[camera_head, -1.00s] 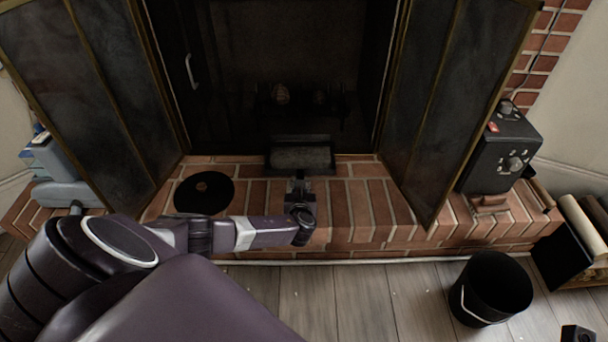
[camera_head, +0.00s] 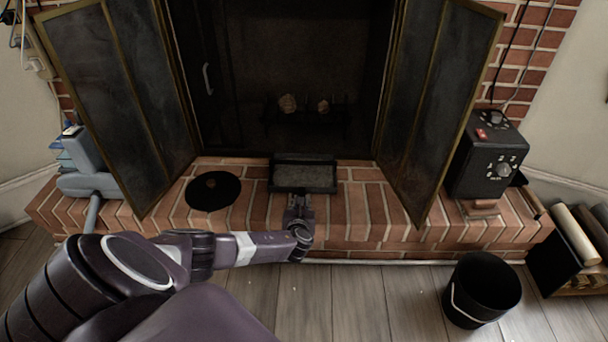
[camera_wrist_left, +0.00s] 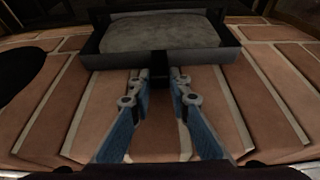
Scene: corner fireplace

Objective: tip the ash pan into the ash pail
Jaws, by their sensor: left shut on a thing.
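The ash pan (camera_head: 304,178) is a dark rectangular tray with grey ash in it. It is at the front of the fireplace opening, over the brick hearth, and looks level. My left gripper (camera_head: 299,203) is shut on the pan's front handle; the left wrist view shows its two fingers (camera_wrist_left: 157,82) at the dark handle, with the pan (camera_wrist_left: 230,55) just beyond. The ash pail (camera_head: 481,289) is a black bucket with a pale wire handle, standing on the floor at the right. It looks empty. My right gripper is not in view.
Open screen doors (camera_head: 432,110) flank the firebox. A round black lid (camera_head: 213,191) lies on the hearth (camera_head: 370,205) left of the pan. A black control box (camera_head: 487,155) stands at the right. A log holder (camera_head: 570,250) is right of the pail. Floor between hearth and pail is clear.

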